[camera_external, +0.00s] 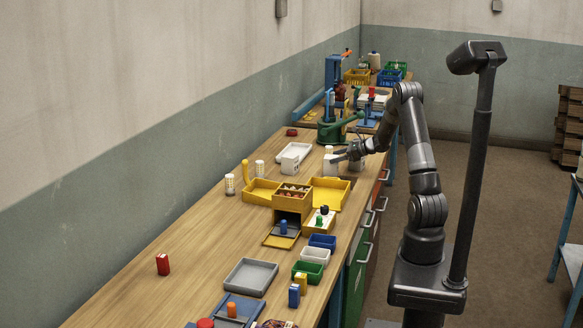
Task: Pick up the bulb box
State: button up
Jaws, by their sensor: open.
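My gripper (341,157) is open at the end of my arm, low over the workbench. It points left. A small white box (329,167) stands right by the fingertips. A third white box (290,164) stands further left by a white tray. I cannot tell from this view which white box is the bulb box. I also cannot tell whether the fingers are around the near box or only beside it.
The wooden workbench (150,284) runs along the wall. A yellow open box with wings (292,200) stands in front of the gripper's area. A green hand press (334,132) stands just behind.

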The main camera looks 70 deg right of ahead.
aim_at(332, 157)
jog(key=x, duration=0.4)
jog(key=shift+w+a, duration=0.15)
jog(key=shift+w, duration=0.25)
jog(key=shift+c, duration=0.2)
jog(key=c, duration=1.1)
